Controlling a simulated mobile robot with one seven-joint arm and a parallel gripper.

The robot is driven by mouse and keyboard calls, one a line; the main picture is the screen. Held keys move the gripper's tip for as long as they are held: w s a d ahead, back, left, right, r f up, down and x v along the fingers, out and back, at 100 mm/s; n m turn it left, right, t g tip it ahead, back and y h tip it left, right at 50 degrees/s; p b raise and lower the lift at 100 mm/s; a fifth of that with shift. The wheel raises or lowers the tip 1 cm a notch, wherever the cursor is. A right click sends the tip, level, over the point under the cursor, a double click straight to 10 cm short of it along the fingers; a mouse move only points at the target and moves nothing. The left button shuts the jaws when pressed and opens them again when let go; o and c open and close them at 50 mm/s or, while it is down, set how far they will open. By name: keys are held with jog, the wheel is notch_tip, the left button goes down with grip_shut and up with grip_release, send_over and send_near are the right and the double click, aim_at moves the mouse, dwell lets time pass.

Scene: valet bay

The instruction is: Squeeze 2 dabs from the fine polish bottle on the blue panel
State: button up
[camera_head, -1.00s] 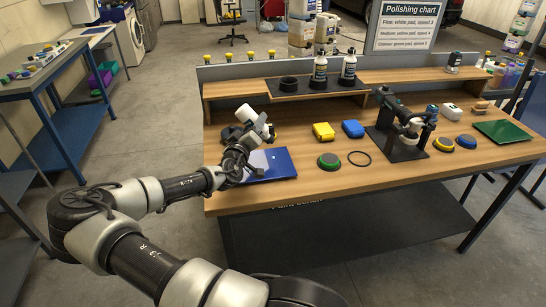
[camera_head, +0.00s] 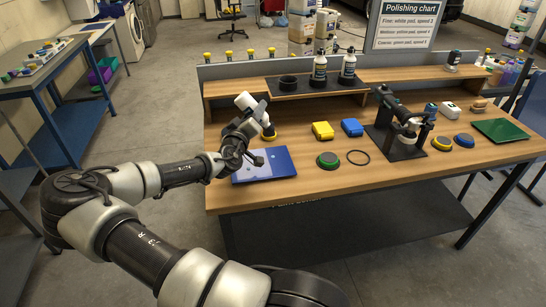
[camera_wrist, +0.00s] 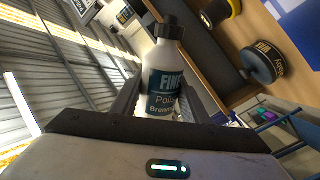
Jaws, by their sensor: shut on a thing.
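My gripper (camera_head: 250,124) is shut on the fine polish bottle (camera_head: 247,101), holding it tilted above the far left part of the blue panel. In the wrist view the bottle (camera_wrist: 162,75) is white with a black cap and a teal label starting "FIN"; it sits between the two fingers. In the head view its white end points up and left, and my gripper hides part of it. The blue panel (camera_head: 282,169) lies flat near the bench's front left edge. Pale patches show on it; I cannot tell whether they are dabs or reflections.
A polisher on a stand (camera_head: 398,130) is farther right. Two bottles (camera_head: 348,66) stand on the shelf behind.

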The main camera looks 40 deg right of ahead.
jog(key=shift+f+n+b, duration=0.1)
jog(key=shift+n+b, duration=0.45)
jog(key=shift+n, duration=0.45)
jog(key=n+b, duration=0.1)
jog(key=n, duration=0.2)
jog(key=shift+n, duration=1)
